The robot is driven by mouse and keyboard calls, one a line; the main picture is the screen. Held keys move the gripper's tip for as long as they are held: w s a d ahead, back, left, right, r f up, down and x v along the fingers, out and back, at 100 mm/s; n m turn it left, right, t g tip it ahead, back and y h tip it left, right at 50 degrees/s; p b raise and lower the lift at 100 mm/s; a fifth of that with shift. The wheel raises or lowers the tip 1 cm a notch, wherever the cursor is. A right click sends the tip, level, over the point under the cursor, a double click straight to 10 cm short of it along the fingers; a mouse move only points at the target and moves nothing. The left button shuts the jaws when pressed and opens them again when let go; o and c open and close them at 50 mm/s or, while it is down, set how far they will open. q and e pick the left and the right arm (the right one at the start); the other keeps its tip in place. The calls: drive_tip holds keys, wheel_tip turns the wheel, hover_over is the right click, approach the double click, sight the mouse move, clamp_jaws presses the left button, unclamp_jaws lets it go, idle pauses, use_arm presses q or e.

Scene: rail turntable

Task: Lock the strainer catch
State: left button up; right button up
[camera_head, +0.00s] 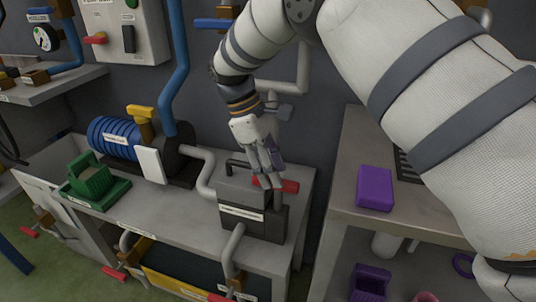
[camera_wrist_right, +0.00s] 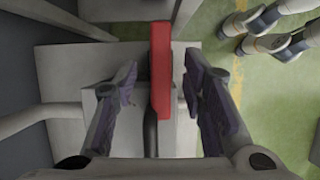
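The strainer (camera_head: 243,213) is a dark grey box with a white label, a pipe on either side and a black handle on its lid. The red catch lever (camera_head: 291,186) sticks out at its right side, close to the lid. My right gripper (camera_head: 268,178) points down over this lever. In the right wrist view my right gripper (camera_wrist_right: 160,82) is open, with the red lever (camera_wrist_right: 161,65) between its two fingers and a visible gap on each side. Part of the catch is hidden behind the fingers in the head view. I do not see my left gripper.
The strainer stands on a grey bench (camera_head: 190,216) with a blue pump (camera_head: 112,138) and a green basket (camera_head: 91,180). A purple block (camera_head: 375,188) lies on the shelf to the right. Pipes run close to the strainer.

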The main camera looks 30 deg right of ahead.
drive_tip(key=v, duration=1)
